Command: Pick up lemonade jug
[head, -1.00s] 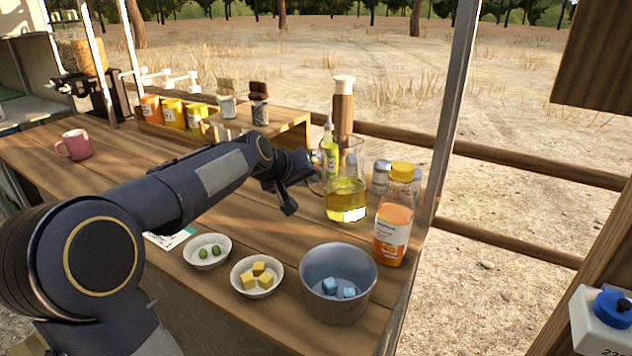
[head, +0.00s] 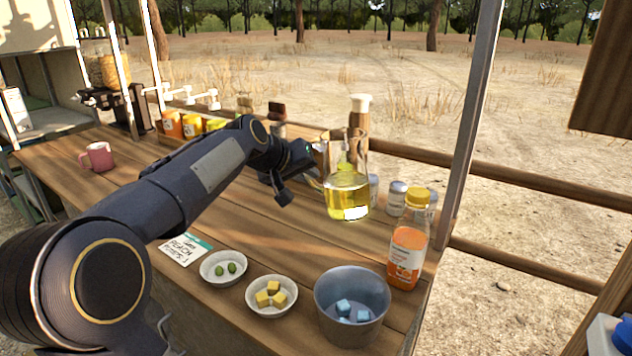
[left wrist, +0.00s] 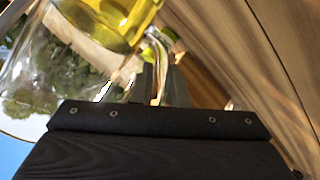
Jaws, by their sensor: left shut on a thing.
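The lemonade jug (head: 347,190) is clear glass with yellow liquid in its lower part. It stands out above the counter's far right side in the head view and looks raised off the wood. My left gripper (head: 312,170) is at the jug's left side, shut on its handle. My right gripper is not in view.
An orange juice bottle (head: 408,245), small jars (head: 397,197) and a wooden bottle (head: 360,112) stand close to the jug. A metal bucket (head: 351,300) and two small bowls (head: 225,268) sit at the front. A post (head: 474,120) rises at the right. The middle of the counter is clear.

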